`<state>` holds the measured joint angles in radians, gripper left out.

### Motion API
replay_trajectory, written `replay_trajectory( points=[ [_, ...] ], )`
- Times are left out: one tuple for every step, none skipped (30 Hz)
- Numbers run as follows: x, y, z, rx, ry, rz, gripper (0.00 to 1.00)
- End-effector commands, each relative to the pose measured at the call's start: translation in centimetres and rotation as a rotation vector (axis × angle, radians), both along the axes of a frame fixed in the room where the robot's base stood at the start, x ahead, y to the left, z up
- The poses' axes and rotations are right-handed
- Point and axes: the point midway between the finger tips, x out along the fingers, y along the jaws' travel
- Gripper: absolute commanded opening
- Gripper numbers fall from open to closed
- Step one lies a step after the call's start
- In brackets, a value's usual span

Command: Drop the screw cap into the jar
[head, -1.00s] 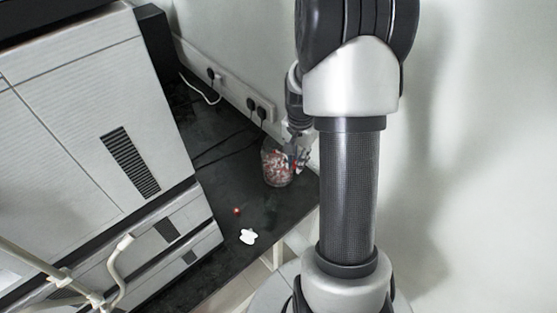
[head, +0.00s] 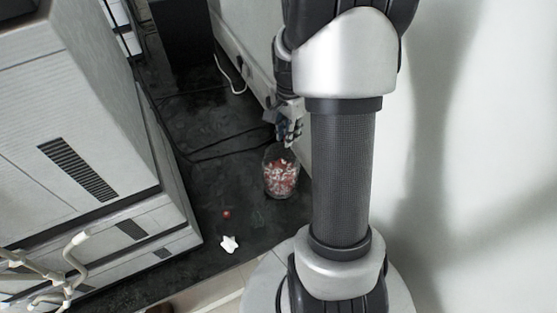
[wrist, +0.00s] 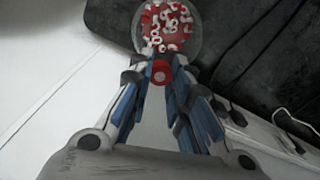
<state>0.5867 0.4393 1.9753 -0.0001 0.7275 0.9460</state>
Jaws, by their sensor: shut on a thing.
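The jar (head: 270,158) is clear and stands on the dark bench top, partly filled with small red and white pieces. My gripper (head: 289,138) is just above and behind the jar's rim in the head view. In the wrist view the gripper (wrist: 161,68) is shut on a small round red screw cap (wrist: 161,74) between its fingertips. The jar (wrist: 196,38) lies just beyond the fingertips there, with its mouth facing me. The cap cannot be made out in the head view. The cap's height over the rim is hard to tell.
A small red thing (head: 226,214) and a white star-like piece (head: 229,244) lie on the bench (head: 205,180) near its front edge. A large grey machine (head: 80,120) fills the left.

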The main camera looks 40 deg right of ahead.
Motion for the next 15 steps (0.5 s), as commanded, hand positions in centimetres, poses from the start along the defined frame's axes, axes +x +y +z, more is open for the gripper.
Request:
replay_trajectory(
  points=[
    [0.0, 0.0, 0.0, 0.000, 0.000, -0.005, 0.11],
    [0.0, 0.0, -0.1, 0.000, 0.000, -0.008, 0.11],
    [0.0, 0.0, -0.2, 0.000, 0.000, -0.009, 0.11],
    [0.0, 0.0, -0.4, 0.000, 0.000, -0.009, 0.11],
    [0.0, 0.0, -0.6, 0.000, 0.000, -0.010, 0.11],
    [0.0, 0.0, -0.9, 0.000, 0.000, -0.009, 0.11],
    [0.0, 0.0, -1.2, 0.000, 0.000, -0.009, 0.11],
    [0.0, 0.0, -1.5, 0.000, 0.000, -0.009, 0.11],
    [0.0, 0.0, -1.9, 0.000, 0.000, -0.009, 0.11],
    [0.0, 0.0, -2.3, 0.000, 0.000, -0.009, 0.11],
    [0.0, 0.0, -2.6, 0.000, 0.000, -0.009, 0.11],
    [0.0, 0.0, -3.1, 0.000, 0.000, -0.009, 0.11],
    [0.0, 0.0, -3.5, 0.000, 0.000, -0.009, 0.11],
    [0.0, 0.0, -3.9, 0.000, 0.000, -0.008, 0.11],
    [0.0, 0.0, -4.4, 0.000, 0.000, -0.008, 0.11]
  ],
)
